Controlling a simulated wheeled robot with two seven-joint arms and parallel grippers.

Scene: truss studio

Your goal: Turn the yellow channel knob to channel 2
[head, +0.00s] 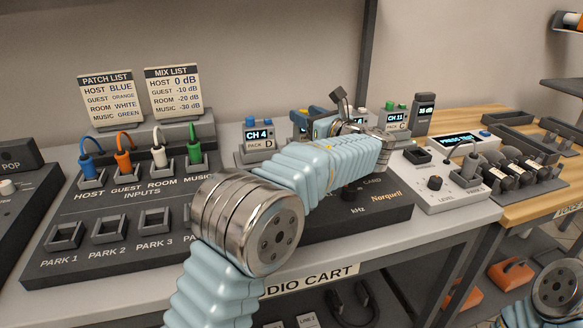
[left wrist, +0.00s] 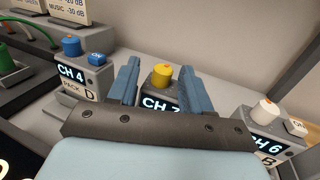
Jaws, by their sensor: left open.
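The yellow channel knob (left wrist: 161,76) sits on top of a small grey pack in the left wrist view. The pack's display (left wrist: 158,103) reads CH and what looks like a 7, partly hidden by my gripper. My left gripper (left wrist: 159,68) is open, with one blue finger on each side of the knob and a gap visible at both sides. In the head view my left arm covers most of this pack. My right gripper is out of view; only part of my right arm shows at the lower right.
A pack with a blue knob (left wrist: 71,47) reading CH 4 stands to the left. A pack with a white knob (left wrist: 265,111) reading CH 6 stands to the right. The patch panel (head: 75,262) with coloured plugs and a white level box (head: 449,195) flank my arm.

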